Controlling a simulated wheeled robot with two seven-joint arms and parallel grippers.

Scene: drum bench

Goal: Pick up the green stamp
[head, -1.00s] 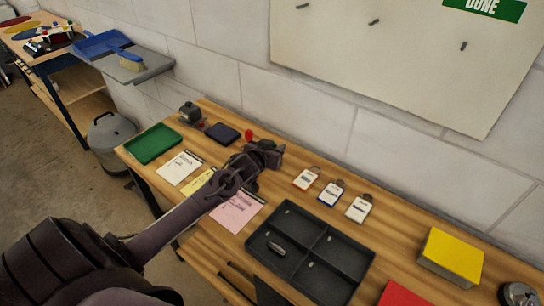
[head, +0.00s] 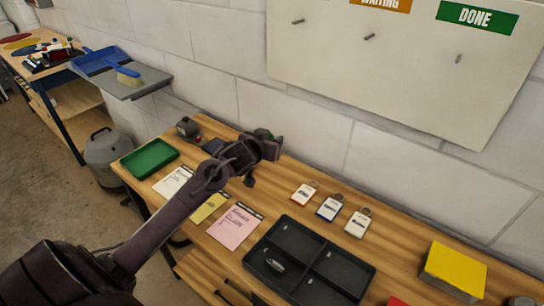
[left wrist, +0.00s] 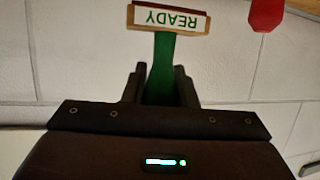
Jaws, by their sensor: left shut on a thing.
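The green stamp has a green handle (left wrist: 161,62) and a wooden block with a white READY label (left wrist: 168,18), upside down in the left wrist view. My left gripper (left wrist: 160,80) is shut on its handle, one finger on each side. In the head view my left gripper (head: 268,149) is over the back of the bench near the wall, with a bit of the green stamp (head: 263,133) showing at its tip. Most of the stamp is hidden there. My right gripper is not in view.
A red stamp (left wrist: 266,14) shows at the wrist view's top right.

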